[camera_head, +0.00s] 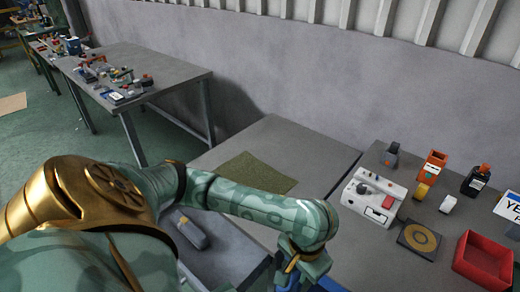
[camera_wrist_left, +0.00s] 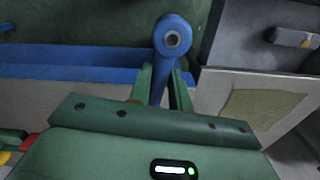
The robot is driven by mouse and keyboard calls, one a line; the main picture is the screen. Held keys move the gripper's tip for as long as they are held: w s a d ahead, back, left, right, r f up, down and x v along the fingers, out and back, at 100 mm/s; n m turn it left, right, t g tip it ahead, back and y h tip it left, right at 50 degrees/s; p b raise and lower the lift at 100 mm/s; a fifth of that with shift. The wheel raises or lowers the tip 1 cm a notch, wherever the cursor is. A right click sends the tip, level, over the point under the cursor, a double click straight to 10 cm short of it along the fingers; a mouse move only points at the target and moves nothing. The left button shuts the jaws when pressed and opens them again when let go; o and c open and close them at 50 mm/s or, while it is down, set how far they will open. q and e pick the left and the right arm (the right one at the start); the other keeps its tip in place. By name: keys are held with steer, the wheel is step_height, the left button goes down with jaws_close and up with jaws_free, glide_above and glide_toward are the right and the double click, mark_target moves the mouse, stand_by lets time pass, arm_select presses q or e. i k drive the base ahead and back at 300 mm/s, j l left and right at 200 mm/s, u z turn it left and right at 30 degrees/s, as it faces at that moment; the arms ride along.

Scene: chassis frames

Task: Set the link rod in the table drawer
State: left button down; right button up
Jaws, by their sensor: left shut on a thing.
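The link rod (camera_wrist_left: 173,40) is blue with a round, holed end. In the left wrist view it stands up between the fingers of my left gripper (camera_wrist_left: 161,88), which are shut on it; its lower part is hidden. In the head view my left gripper (camera_head: 300,266) is at the bottom, right of the open table drawer (camera_head: 232,246). The drawer is grey and holds a grey oblong thing (camera_head: 192,233). The drawer also shows at the top right of the left wrist view (camera_wrist_left: 240,38). The rod is outside it. My right gripper is not in view.
An olive mat (camera_head: 243,172) lies on the grey table. At right stand a white device (camera_head: 372,197), a red bin (camera_head: 482,262), a black bottle (camera_head: 475,181) and small parts. A blue wall or rim (camera_wrist_left: 75,72) runs behind the gripper. Much of the drawer floor looks free.

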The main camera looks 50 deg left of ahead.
mark_target(226, 275)
steer(key=k+j+z, duration=0.1)
steer(key=j+z, duration=0.25)
steer(key=k+j+z, duration=0.1)
steer(key=j+z, duration=0.25)
steer(key=k+j+z, duration=0.15)
steer(key=z, duration=0.2)
steer(key=k+j+z, duration=0.25)
steer(key=z, duration=0.15)
steer(key=k+j, duration=1.25)
